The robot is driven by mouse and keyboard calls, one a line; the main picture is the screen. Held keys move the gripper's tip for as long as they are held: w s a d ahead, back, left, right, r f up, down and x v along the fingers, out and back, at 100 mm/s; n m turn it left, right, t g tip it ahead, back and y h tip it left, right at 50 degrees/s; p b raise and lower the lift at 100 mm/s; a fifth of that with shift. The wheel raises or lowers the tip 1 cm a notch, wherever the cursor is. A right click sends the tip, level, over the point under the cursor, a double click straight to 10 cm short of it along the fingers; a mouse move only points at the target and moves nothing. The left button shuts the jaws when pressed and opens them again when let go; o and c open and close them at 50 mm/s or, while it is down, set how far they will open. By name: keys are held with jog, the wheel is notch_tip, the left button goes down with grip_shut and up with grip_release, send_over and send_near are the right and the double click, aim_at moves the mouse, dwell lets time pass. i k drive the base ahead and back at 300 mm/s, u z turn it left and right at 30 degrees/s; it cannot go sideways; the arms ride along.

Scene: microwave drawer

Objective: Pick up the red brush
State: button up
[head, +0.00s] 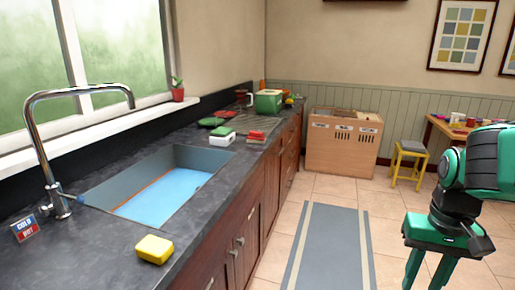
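A small red item (256,135) lies on the dark counter (205,225) beyond the sink, near the counter's front edge. It is too small to tell whether it is the red brush. A thin orange-red strip (150,190) shows along the sink floor, and I cannot tell what it is. No clear brush shape shows elsewhere. My gripper (428,276) is at the lower right, over the floor and well away from the counter. It points down with its two green fingers apart and nothing visible between them. The fingertips are cut off by the bottom edge.
The sink (165,190) has a tall curved faucet (45,150). A yellow sponge (154,249) lies on the near counter, with a green-and-white one (222,136) beyond. A wooden bin (343,143) and yellow stool (408,163) stand behind. The floor mat (330,250) is clear.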

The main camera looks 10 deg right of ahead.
aim_at(254, 137)
jog(key=z, duration=0.4)
jog(key=i, duration=0.55)
jog(key=z, duration=0.6)
jog(key=i, duration=1.15)
jog(key=u, duration=0.55)
jog(key=i, duration=1.1)
jog(key=u, duration=0.7)
